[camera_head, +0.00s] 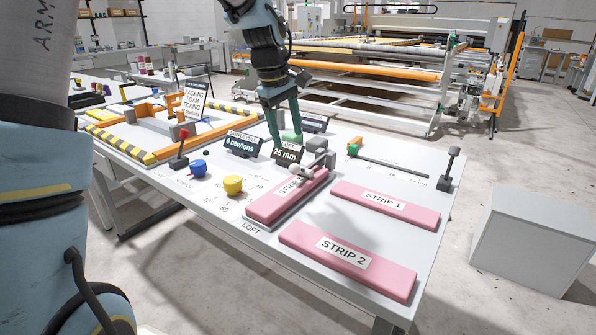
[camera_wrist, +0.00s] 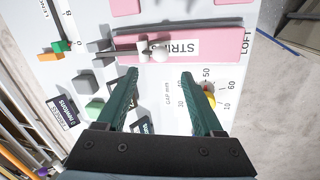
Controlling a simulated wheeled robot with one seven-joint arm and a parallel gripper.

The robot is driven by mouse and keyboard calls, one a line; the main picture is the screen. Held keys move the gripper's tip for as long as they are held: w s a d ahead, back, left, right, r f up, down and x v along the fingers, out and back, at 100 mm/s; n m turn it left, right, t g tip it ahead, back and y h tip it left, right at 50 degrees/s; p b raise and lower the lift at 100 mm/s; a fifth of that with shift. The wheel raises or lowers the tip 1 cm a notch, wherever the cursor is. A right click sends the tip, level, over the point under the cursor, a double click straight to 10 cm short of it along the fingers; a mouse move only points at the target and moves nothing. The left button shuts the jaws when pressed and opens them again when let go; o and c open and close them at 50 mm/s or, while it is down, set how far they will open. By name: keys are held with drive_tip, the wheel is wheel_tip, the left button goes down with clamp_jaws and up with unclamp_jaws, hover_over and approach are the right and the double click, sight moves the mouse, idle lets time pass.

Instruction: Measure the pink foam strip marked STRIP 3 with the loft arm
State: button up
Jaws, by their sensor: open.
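A pink foam strip (camera_head: 262,207) lies at the LOFT station; its label reads STRIP, its number hidden by the loft arm. It also shows in the wrist view (camera_wrist: 222,46). The loft arm (camera_head: 302,170), grey with a pale rounded end, reaches over the strip's far end; in the wrist view its pale end (camera_wrist: 159,55) overlaps the label. I cannot tell whether it touches the foam. A small display (camera_head: 287,155) behind reads 25 mm. My gripper (camera_head: 284,138) is open and empty behind the display; in the wrist view its fingers (camera_wrist: 160,76) point toward the strip, apart from the loft arm.
Strips marked STRIP 1 (camera_head: 384,203) and STRIP 2 (camera_head: 345,257) lie flat on the table to the right and front. A yellow knob (camera_head: 232,184) and a blue knob (camera_head: 198,168) stand left. A grey cabinet (camera_head: 533,238) stands right.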

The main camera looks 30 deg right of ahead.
sight(293, 166)
drive_tip(key=p+x, duration=0.1)
drive_tip(key=x, duration=0.8)
drive_tip(key=shift+f+p, duration=0.4)
drive_tip(key=shift+c, duration=0.3)
clamp_jaws()
drive_tip(key=shift+a+f, duration=0.15)
idle(0.4)
